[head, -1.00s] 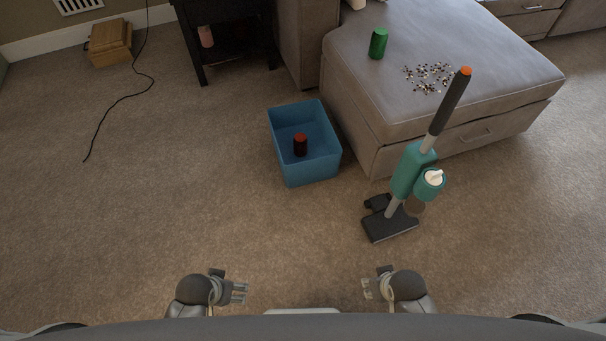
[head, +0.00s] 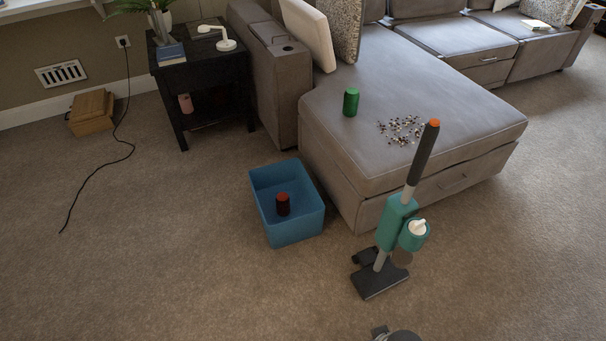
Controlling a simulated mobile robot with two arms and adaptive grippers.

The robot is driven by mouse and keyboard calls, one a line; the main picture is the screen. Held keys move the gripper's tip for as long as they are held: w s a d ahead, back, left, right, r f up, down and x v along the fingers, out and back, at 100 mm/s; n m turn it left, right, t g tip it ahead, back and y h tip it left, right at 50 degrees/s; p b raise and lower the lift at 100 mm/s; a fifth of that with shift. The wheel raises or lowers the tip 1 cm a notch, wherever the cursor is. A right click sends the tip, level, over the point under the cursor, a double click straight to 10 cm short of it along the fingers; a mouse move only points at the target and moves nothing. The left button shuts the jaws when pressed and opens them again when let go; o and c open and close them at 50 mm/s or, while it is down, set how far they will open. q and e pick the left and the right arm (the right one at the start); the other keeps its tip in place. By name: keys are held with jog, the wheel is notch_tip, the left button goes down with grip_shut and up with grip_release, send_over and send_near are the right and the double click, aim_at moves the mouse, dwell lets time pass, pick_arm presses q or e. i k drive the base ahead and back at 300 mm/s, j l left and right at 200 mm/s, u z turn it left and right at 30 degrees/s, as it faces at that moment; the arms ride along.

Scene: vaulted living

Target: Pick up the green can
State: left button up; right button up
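The green can (head: 351,102) stands upright on the grey sofa chaise (head: 408,158), near its left side. My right gripper (head: 380,332) shows only partly at the bottom edge, on the near side of the vacuum and far from the can. Its fingertips are mostly cut off by the frame, so its opening is not clear. My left gripper is outside the view.
A teal stick vacuum (head: 397,222) stands upright on the carpet in front of the chaise. A blue bin (head: 297,229) holding a dark red-topped object (head: 282,204) sits left of it. Scattered small bits (head: 400,129) lie beside the can. The carpet at left is mostly clear.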

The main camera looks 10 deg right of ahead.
aim_at(351, 96)
jog(key=i+j+z, duration=0.1)
jog(key=z, duration=0.4)
jog(key=i+j+z, duration=0.15)
jog(key=z, duration=0.3)
jog(key=i+j+z, duration=0.15)
jog(key=z, duration=0.35)
jog(key=j+z, duration=0.2)
jog(key=z, duration=0.3)
